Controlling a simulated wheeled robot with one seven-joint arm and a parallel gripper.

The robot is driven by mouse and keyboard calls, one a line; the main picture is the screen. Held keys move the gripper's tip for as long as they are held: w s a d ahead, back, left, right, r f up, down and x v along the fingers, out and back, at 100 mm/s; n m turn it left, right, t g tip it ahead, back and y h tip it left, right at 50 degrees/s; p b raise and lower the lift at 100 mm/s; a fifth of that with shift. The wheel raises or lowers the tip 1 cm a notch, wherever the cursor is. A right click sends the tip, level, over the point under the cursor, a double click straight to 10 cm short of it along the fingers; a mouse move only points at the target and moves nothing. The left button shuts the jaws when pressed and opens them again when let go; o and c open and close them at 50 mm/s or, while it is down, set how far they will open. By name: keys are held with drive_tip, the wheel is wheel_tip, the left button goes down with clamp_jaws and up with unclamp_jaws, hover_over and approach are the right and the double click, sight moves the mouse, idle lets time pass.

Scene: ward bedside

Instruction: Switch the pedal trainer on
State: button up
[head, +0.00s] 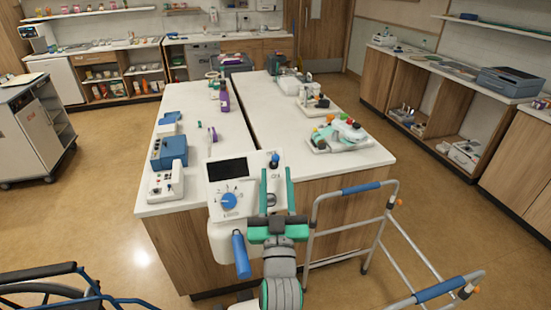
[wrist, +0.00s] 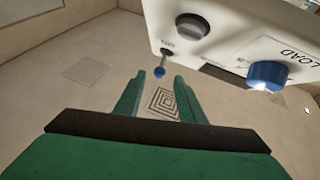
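The pedal trainer (head: 216,193) is a white unit with a dark screen (head: 228,170) and a blue dial (head: 228,201), in front of the counter island. In the wrist view its white panel (wrist: 222,40) hangs at the top right, with a blue knob (wrist: 267,75) beside the word LOAD and a dark round button (wrist: 192,25). My gripper (head: 276,174) also shows at the trainer's right side.
A walking frame (head: 345,228) stands close on the right, and a wheelchair (head: 45,285) is at lower left. The island (head: 238,130) behind carries several items, including a blue-and-white device (head: 168,152). A blue handle (head: 240,255) sticks out below the trainer. Open floor lies left.

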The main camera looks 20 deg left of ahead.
sight(276, 162)
drive_tip(key=shift+x, duration=3.1)
clamp_jaws()
